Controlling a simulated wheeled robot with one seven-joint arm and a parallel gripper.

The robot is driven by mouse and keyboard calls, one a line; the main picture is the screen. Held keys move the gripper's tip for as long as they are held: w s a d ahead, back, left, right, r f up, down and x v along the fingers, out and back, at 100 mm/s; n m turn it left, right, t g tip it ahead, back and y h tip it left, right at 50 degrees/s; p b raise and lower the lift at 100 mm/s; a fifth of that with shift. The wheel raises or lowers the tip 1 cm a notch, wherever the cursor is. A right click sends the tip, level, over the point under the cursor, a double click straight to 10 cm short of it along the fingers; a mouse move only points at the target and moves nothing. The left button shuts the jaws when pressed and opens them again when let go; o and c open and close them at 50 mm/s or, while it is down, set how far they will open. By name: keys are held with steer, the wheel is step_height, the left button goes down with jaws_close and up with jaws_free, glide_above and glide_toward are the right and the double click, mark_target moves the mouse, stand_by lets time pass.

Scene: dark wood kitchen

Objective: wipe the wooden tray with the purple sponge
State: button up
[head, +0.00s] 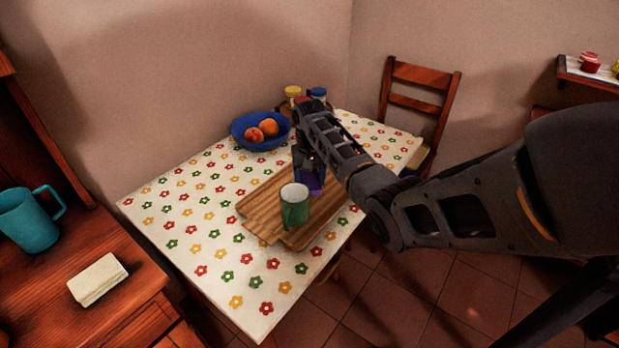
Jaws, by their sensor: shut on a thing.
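The wooden tray (262,203) lies on the flowered tablecloth in the middle of the table. The purple sponge (316,184) is at the tray's far right part, partly hidden by my gripper. My gripper (311,178) points down and is shut on the sponge. The sponge is at or just above the tray; I cannot tell if it touches. A green mug (295,207) stands on the tray, just in front of the sponge and gripper.
A blue bowl (262,143) with orange fruit stands behind the tray, near jars with yellow (293,91) and blue (317,93) lids. The table's (194,216) left side is clear. A chair (420,100) stands behind. A teal mug (28,221) and pale block (98,279) are on the left counter.

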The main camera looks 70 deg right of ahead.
mark_target(297, 194)
steer(key=shift+f+b, duration=0.55)
steer(key=shift+f, duration=0.45)
steer(key=shift+w+a+r+p, duration=0.1)
steer(key=shift+w+a+p, duration=0.05)
steer(key=shift+a+p, duration=0.45)
steer(key=shift+w+a+r+p, duration=0.1)
steer(key=shift+a+p, duration=0.4)
steer(key=shift+p, duration=0.05)
steer(key=shift+w+a+f+p, duration=0.1)
steer(key=shift+w+a+p, duration=0.3)
steer(key=shift+a, duration=0.6)
steer(key=shift+w+a+f+p, duration=0.1)
steer(key=shift+a+p, duration=0.5)
steer(key=shift+a, duration=0.35)
steer(key=shift+d, duration=0.1)
